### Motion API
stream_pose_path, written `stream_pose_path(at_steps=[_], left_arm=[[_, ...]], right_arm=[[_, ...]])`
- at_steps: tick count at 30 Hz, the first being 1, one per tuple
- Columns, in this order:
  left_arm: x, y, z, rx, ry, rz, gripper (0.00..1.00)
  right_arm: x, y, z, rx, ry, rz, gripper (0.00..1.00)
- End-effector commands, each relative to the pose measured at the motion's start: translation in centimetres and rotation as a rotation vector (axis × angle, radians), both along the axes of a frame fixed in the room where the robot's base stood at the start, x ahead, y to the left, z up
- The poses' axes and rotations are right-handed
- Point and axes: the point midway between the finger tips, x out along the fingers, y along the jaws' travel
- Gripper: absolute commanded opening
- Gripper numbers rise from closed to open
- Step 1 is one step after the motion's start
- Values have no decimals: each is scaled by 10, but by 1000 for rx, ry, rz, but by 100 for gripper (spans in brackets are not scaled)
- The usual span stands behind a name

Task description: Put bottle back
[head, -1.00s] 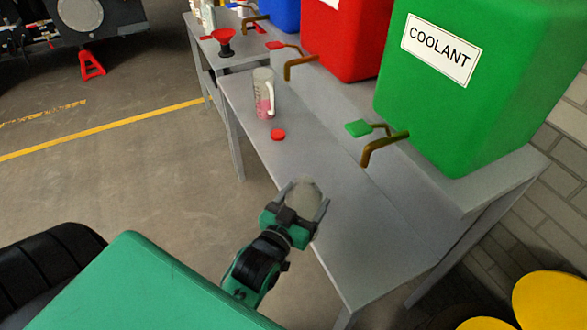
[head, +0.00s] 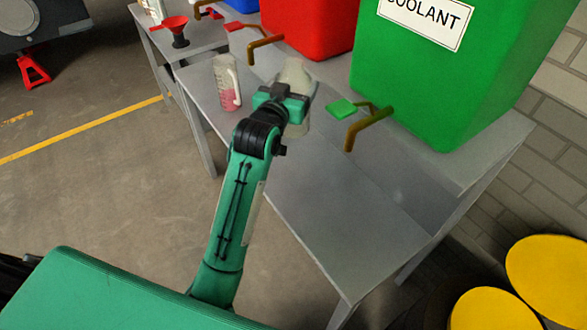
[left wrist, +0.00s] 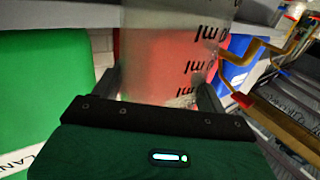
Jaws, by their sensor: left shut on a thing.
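A whitish translucent bottle (head: 296,73) is held in my left gripper (head: 285,96), over the grey bench. In the left wrist view the bottle (left wrist: 165,50) is see-through with black "ml" marks, between the two fingers. Part of it is hidden behind the gripper in the head view. A clear jug (head: 227,84) with pink liquid and a white handle stands upright on the bench, just left of my gripper. My right gripper is not in view.
The grey bench (head: 330,225) is clear toward the front. Green coolant (head: 440,80) and red (head: 305,25) tanks stand on its raised back shelf, with brown taps (head: 366,125) jutting out.

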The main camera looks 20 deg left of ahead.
Motion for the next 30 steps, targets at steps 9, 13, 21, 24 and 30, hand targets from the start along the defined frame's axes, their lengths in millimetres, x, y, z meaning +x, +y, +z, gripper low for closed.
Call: stream_pose_path(at_steps=[9,13,21,24,30], left_arm=[[0,0,-78,0,8,0,42],[-1,0,-112,0,7,0,42],[0,0,-154,-1,1,0,42],[0,0,-162,-1,2,0,42],[0,0,-189,-1,3,0,42]], right_arm=[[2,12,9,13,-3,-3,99],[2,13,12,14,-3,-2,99],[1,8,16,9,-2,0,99],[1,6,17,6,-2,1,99],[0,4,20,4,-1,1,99]])
